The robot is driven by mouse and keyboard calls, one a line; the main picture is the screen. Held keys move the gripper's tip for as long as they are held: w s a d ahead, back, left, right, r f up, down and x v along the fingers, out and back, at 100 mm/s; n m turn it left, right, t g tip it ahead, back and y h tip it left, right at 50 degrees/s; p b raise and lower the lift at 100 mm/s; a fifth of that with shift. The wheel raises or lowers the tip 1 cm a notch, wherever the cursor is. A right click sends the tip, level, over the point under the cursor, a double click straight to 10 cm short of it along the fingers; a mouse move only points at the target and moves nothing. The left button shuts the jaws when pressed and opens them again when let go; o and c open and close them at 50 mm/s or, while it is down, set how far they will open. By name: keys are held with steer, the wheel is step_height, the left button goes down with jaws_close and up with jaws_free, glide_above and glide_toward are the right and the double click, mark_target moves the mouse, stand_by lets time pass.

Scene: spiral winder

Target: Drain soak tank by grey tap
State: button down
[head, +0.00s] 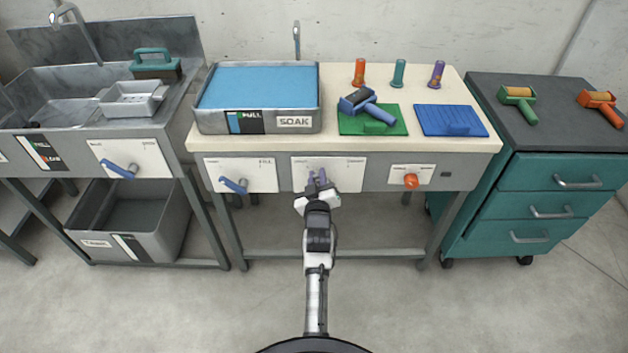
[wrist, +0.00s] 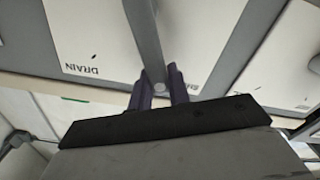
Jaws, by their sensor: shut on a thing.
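The soak tank (head: 205,122) is a grey metal tray on the cream bench top, holding blue liquid and marked SOAK. On the bench front below it is a white panel (head: 348,178). In the wrist view the panel (wrist: 85,40) reads DRAIN upside down, with a second word partly hidden by a finger. The grey tap (wrist: 147,40) is a straight lever running down the picture between my fingers. My gripper (head: 318,180) is in front of this panel, its dark purple fingers (wrist: 160,88) shut on the tap lever. In the head view my gripper hides the tap.
A blue lever (head: 233,185) is on the panel to the left and an orange knob (head: 410,180) on the panel to the right. A sink unit with another blue lever (head: 120,170) stands at left, a teal drawer cabinet (head: 560,172) at right. The floor in front is clear.

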steer(key=d+m+b, duration=0.1)
steer(key=m, duration=0.1)
steer(key=d+m, duration=0.1)
steer(key=m, duration=0.1)
steer(key=shift+d+r+m+b, duration=0.3)
steer(key=shift+d+r+b, duration=0.05)
steer(key=shift+b, duration=0.05)
steer(key=d+m, duration=0.1)
steer(key=d+m+b, duration=0.1)
steer(key=m, duration=0.1)
steer(key=shift+w+d+f+m+b, duration=0.15)
steer(key=shift+d+m+b, duration=0.15)
steer(key=shift+m, duration=0.45)
steer(key=shift+s+d+f+m+b, duration=0.15)
steer(key=shift+d+m, duration=0.25)
steer(key=shift+m, duration=0.35)
steer(key=shift+w, duration=0.1)
steer(key=c, duration=1.3)
jaws_free()
steer(key=shift+f, duration=0.1)
